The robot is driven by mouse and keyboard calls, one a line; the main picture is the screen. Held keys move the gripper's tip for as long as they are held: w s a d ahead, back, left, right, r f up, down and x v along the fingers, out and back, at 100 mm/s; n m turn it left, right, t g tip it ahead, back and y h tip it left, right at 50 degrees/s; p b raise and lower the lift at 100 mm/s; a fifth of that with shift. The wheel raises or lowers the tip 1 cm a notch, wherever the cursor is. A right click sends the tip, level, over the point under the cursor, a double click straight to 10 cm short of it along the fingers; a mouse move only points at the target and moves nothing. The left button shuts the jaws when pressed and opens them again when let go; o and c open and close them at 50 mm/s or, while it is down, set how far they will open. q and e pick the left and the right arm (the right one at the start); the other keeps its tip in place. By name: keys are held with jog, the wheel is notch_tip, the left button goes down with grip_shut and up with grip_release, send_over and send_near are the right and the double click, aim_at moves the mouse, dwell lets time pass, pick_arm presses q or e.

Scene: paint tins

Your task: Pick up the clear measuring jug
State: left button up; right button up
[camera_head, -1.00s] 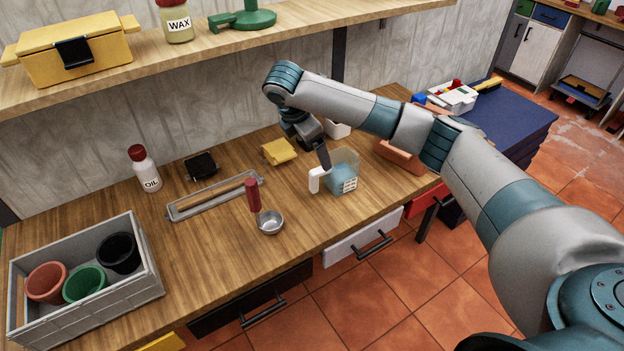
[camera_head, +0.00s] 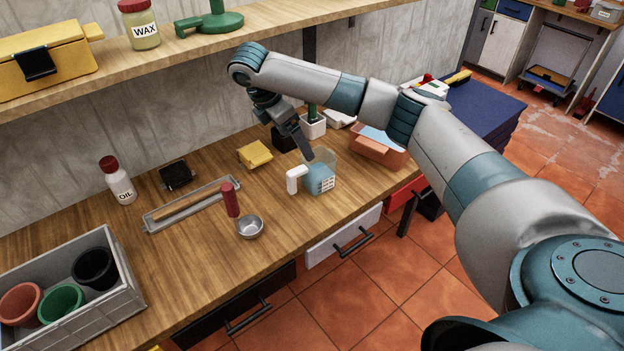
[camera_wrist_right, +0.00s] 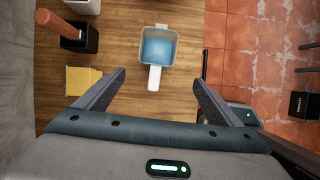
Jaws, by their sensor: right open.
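The clear measuring jug (camera_head: 319,176) stands upright on the wooden bench, with blue contents or tint and a white handle (camera_head: 296,179) on its left. In the right wrist view the jug (camera_wrist_right: 158,48) is ahead of the fingers, its white handle (camera_wrist_right: 154,78) pointing toward the gap between them. My right gripper (camera_head: 304,150) is above and behind the jug in the head view. My left gripper is not in view.
A yellow sponge-like block (camera_head: 255,155) lies behind and left of the jug. A terracotta-coloured box (camera_head: 378,150) stands to its right. A metal ladle or cup with a red handle (camera_head: 249,227) is at front left. A shelf (camera_head: 172,60) runs above the bench.

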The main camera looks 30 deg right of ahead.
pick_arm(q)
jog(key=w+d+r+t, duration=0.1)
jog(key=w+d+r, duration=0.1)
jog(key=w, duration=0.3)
pick_arm(e)
send_over(307, 167)
jog(key=a, duration=0.1)
jog(key=f, duration=0.6)
jog(key=shift+s+a+f+b, duration=0.15)
jog(key=shift+a+f+b, duration=0.05)
jog(key=shift+f+b, duration=0.1)
jog(key=x, duration=0.2)
jog(key=shift+d+f, duration=0.2)
jog(key=shift+f, duration=0.2)
jog(key=shift+d+f+p, duration=0.15)
jog(key=shift+p, duration=0.15)
jog(key=x, duration=0.3)
jog(key=p+x, duration=0.1)
jog(key=shift+w+d+f, duration=0.3)
jog(key=shift+w+d, duration=0.05)
jog(key=shift+w, duration=0.05)
jog(key=c, duration=1.5)
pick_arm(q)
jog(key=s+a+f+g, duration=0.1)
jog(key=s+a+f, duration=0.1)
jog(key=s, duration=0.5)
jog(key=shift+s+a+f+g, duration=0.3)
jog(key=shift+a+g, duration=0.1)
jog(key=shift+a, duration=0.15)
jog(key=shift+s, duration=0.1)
